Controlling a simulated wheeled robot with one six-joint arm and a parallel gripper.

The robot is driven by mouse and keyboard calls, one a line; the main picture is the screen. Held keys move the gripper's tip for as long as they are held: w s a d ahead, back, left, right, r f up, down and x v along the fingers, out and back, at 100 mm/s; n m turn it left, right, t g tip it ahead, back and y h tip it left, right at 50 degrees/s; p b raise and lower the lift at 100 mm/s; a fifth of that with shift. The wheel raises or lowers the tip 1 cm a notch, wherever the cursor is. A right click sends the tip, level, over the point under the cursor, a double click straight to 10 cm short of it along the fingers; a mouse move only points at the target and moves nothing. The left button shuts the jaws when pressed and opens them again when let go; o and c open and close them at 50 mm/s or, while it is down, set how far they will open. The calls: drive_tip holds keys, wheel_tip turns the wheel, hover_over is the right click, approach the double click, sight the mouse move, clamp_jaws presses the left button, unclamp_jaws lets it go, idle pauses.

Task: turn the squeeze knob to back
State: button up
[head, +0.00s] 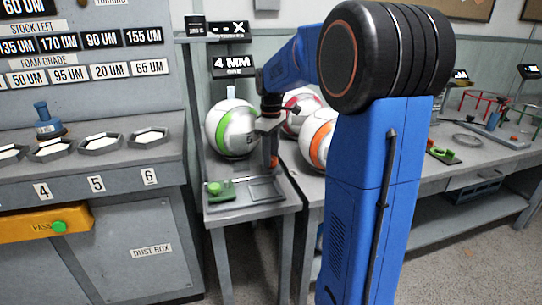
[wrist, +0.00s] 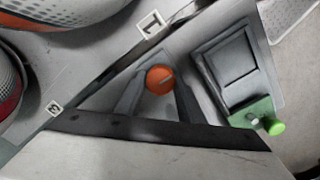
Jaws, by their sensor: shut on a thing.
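The squeeze knob is a round orange knob (wrist: 160,79) in the middle of the wrist view, with a short pale line on its face pointing right and slightly up. In the head view an orange part (head: 274,161) shows at the lower end of my gripper (head: 268,135), above the small grey stand. In the wrist view the grey fingers of my gripper (wrist: 159,92) lie on both sides of the knob and are shut on it. The knob's base and the contact faces are mostly hidden.
A green-striped ball (head: 231,129), a red-marked ball (head: 301,108) and an orange-striped ball (head: 319,140) sit close behind and beside my gripper. A green button block (head: 221,190) and a dark square tray (head: 265,193) lie at the stand's front. A "4 MM" display (head: 233,67) stands behind.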

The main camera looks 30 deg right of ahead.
drive_tip(key=o, duration=1.1)
drive_tip(key=shift+c, duration=0.2)
wheel_tip(320, 180, up, 18)
drive_tip(key=shift+f, duration=0.25)
drive_tip(key=s+a+f+m+t, duration=0.1)
drive_tip(key=s+a+f, duration=0.2)
drive_tip(key=s+a, duration=0.3)
drive_tip(key=s+a+f+m+t, duration=0.1)
drive_tip(key=s+a+f+m, duration=0.2)
drive_tip(key=s, duration=0.6)
drive_tip(key=s+a+f+m+t, duration=0.1)
drive_tip(key=s+a+f, duration=0.2)
drive_tip(key=s+f, duration=0.4)
drive_tip(key=s+a+f+m+t, duration=0.1)
drive_tip(key=s+a+f, duration=0.2)
drive_tip(key=s+f, duration=0.4)
drive_tip(key=shift+s+a+t, duration=0.4)
drive_tip(key=shift+s, duration=0.2)
